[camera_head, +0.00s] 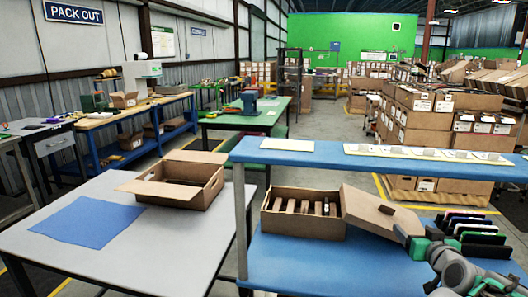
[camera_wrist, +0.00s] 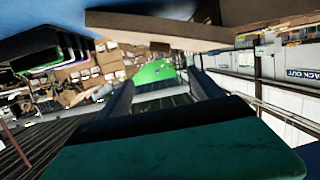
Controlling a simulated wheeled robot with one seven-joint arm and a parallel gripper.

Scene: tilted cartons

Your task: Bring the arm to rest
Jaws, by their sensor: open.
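My gripper shows in the wrist view (camera_wrist: 162,78) with its two dark fingers spread apart. Only distant background shows between them, so it is open and empty. In the head view my arm comes in at the lower right, beside the blue bench (camera_head: 300,262), with the gripper end close to the right side of a carton lid (camera_head: 375,215). The lid leans against an open brown carton (camera_head: 275,226) holding several upright brown pieces. The lid's underside or edge appears to cross the top of the wrist view (camera_wrist: 170,28).
Several dark, green and white slabs (camera_head: 478,232) stand in a row just behind my arm. A raised blue shelf (camera_head: 330,154) spans the bench. A grey table (camera_head: 150,255) at left bears another open carton (camera_head: 180,190) and a blue mat (camera_head: 88,221). Stacked cartons (camera_head: 420,130) stand behind.

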